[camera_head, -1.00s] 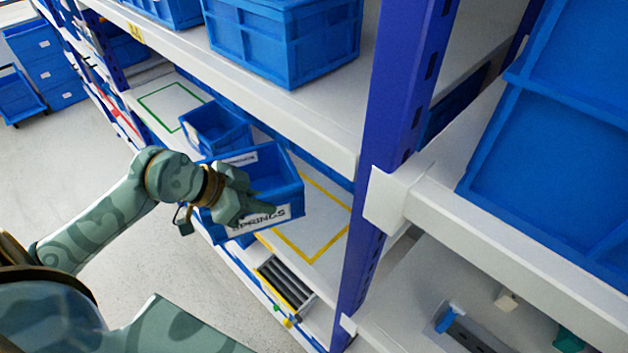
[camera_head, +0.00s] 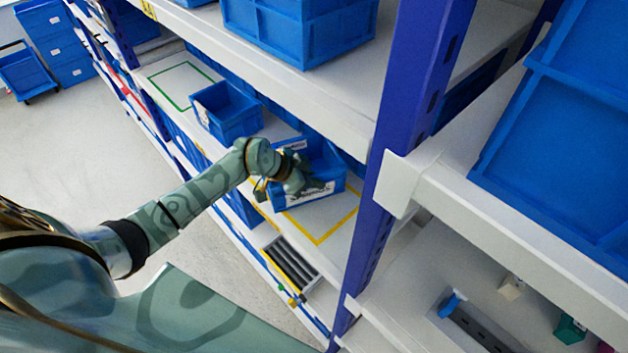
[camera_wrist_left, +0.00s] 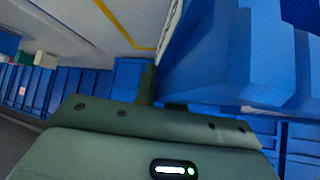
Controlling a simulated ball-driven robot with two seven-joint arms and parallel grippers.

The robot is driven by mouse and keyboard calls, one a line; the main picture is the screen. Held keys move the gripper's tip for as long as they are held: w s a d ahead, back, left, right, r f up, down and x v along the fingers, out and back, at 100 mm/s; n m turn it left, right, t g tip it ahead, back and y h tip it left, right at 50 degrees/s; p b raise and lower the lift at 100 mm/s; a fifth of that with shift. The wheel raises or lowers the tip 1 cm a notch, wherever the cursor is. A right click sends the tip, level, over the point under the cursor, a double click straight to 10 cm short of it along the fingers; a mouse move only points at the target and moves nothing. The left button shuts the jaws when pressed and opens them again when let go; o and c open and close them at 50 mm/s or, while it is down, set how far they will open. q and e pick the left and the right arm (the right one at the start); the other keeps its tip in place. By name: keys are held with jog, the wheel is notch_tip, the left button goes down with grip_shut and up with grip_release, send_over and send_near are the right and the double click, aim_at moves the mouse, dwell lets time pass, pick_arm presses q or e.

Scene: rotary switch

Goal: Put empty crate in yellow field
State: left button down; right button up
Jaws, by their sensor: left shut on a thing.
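A blue crate with a white label (camera_head: 316,190) is at the far end of my left arm, over the yellow-outlined field (camera_head: 337,228) on the shelf. My left gripper (camera_head: 300,185) is shut on the crate's near wall. The crate's inside looks empty where it shows, but the gripper hides part of it. In the left wrist view the crate (camera_wrist_left: 215,60) fills the upper right, and the yellow line (camera_wrist_left: 118,25) shows beside it. I cannot tell whether the crate touches the shelf. My right gripper is not in view.
Another blue crate (camera_head: 228,110) stands to the left on the same shelf, near a green-outlined field (camera_head: 180,84). A blue upright post (camera_head: 405,130) stands right of the yellow field. The upper shelf (camera_head: 270,85) overhangs from above.

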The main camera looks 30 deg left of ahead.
pick_arm(q)
jog(key=shift+f, duration=0.2)
jog(key=c, duration=1.5)
grip_release()
jog(key=shift+f, duration=0.1)
jog(key=v, duration=1.2)
jog(key=shift+s, duration=0.15)
